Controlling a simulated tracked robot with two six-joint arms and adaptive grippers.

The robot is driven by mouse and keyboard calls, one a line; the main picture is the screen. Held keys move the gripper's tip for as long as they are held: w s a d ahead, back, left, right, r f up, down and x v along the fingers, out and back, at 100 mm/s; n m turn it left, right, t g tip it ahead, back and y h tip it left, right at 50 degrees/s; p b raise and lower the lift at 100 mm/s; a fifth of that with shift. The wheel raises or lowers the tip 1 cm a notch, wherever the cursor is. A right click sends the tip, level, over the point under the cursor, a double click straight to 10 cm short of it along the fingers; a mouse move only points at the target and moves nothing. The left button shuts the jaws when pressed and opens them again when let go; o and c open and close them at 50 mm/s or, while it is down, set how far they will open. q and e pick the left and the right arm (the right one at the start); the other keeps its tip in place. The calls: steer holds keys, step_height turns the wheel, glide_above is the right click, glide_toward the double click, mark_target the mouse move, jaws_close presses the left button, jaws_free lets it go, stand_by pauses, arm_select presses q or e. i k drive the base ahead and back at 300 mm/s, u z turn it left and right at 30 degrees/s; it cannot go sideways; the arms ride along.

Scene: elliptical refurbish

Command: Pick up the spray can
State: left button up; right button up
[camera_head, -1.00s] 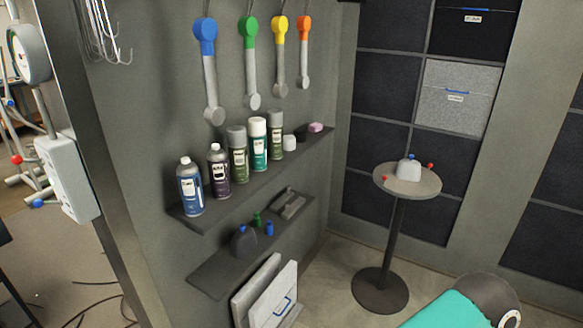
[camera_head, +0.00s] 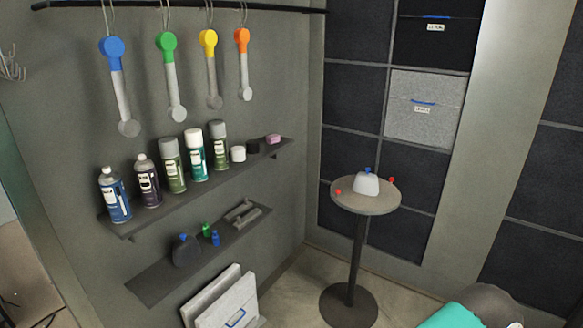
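Several spray cans stand upright in a row on the upper wall shelf (camera_head: 225,170). From left to right they are a blue can (camera_head: 115,196), a dark purple can (camera_head: 148,182), a green can with a grey cap (camera_head: 173,166), a teal can with a white cap (camera_head: 195,156) and another green can with a grey cap (camera_head: 220,146). Which one the task means cannot be told. Neither of my grippers shows in the view.
A white jar (camera_head: 238,154) and a pink item (camera_head: 273,139) share the upper shelf. The lower shelf (camera_head: 160,283) holds small bottles. Colored tools hang above. A round table (camera_head: 375,204) stands right, with floor between. A teal-and-grey object (camera_head: 452,316) is at bottom right.

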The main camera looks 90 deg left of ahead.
mark_target(145, 172)
steer(key=z, duration=1.5)
steer(key=i, duration=0.15)
steer(key=u, duration=4.55)
steer(key=i, duration=1)
steer(key=z, duration=0.15)
steer(key=k, duration=0.9)
steer(key=u, duration=0.25)
steer(key=i, duration=0.95)
steer(key=z, duration=0.05)
